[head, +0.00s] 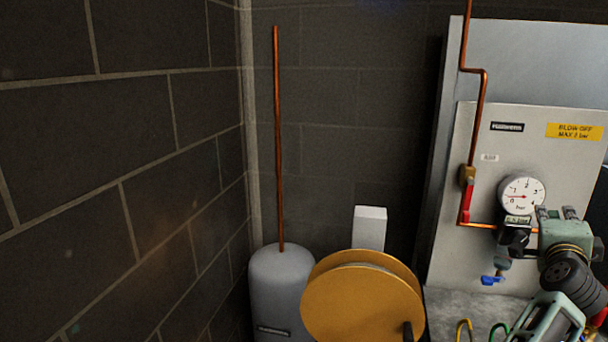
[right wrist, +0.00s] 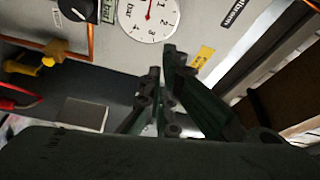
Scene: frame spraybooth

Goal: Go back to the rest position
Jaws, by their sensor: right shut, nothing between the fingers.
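My right gripper (head: 556,213) is at the right side of the head view, in front of the grey panel (head: 560,170) and just below and right of the pressure gauge (head: 521,194). In the right wrist view its two dark green fingers (right wrist: 162,62) are together, with nothing between them. The gauge (right wrist: 148,18) shows there beyond the fingertips. I cannot tell from these views whether the fingers touch the panel. My left gripper is not in view.
Near the gripper are a black regulator knob (head: 514,238), a blue valve handle (head: 492,280) and a red lever (head: 467,200) on copper pipe. A yellow reel (head: 362,300) and a grey cylinder (head: 279,285) stand left. A block wall (head: 110,170) closes the left side.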

